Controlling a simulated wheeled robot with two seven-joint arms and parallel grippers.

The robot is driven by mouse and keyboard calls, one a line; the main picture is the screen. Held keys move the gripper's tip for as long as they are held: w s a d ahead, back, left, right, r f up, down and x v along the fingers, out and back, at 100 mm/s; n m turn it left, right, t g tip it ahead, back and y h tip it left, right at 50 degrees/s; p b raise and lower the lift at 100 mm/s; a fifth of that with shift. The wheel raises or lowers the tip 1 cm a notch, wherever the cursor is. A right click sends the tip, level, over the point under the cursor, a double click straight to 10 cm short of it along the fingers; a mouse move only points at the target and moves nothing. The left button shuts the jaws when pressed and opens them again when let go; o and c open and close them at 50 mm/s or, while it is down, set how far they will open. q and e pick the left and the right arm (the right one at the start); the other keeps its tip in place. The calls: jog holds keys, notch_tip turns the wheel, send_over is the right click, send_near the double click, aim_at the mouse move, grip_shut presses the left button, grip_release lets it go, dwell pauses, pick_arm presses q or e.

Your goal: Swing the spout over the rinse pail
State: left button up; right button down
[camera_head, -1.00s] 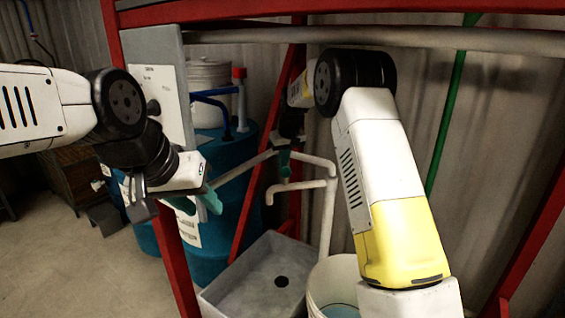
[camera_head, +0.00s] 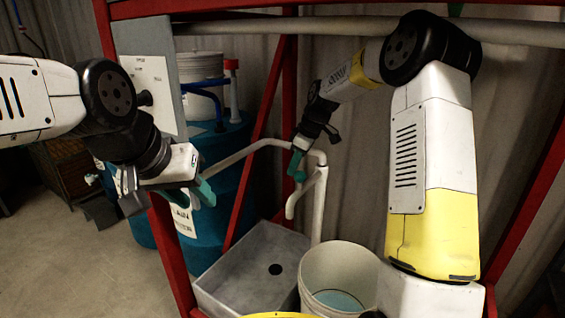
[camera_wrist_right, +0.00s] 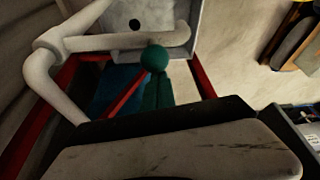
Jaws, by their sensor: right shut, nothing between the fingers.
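The spout (camera_head: 300,196) is a pale pipe arm on an upright pipe, with a downturned end. It points toward me and left, its mouth over the grey basin's right part in the head view, left of the pail. The rinse pail (camera_head: 314,268) is white, with bluish liquid inside, right of the basin. My right gripper (camera_head: 297,172) is shut and empty, close beside the spout; in the right wrist view its green fingertips (camera_wrist_right: 154,62) lie against or just beside the spout (camera_wrist_right: 125,42). Contact is unclear. My left gripper (camera_head: 198,199) is open and empty, away at left.
The grey basin (camera_head: 220,285) with a dark drain hole stands left of the pail. A fixed pale pipe (camera_head: 245,153) runs behind the spout to the left. Red frame posts (camera_head: 172,255) and a blue drum (camera_head: 225,150) stand at left.

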jog(key=s+d+n+g, duration=0.2)
jog(key=s+d+n, duration=0.2)
jog(key=d+n, duration=0.4)
jog(key=shift+s+d+g, duration=0.2)
jog(key=shift+d+g, duration=0.1)
jog(key=shift+d, duration=2.45)
jog(key=shift+d, duration=0.25)
jog(key=s+a+r, duration=0.1)
jog(key=s+a, duration=0.1)
jog(key=a, duration=0.2)
jog(key=v, duration=0.9)
jog(key=shift+w+a+r, duration=0.15)
jog(key=shift+w+r, duration=0.2)
jog(key=shift+w, duration=0.05)
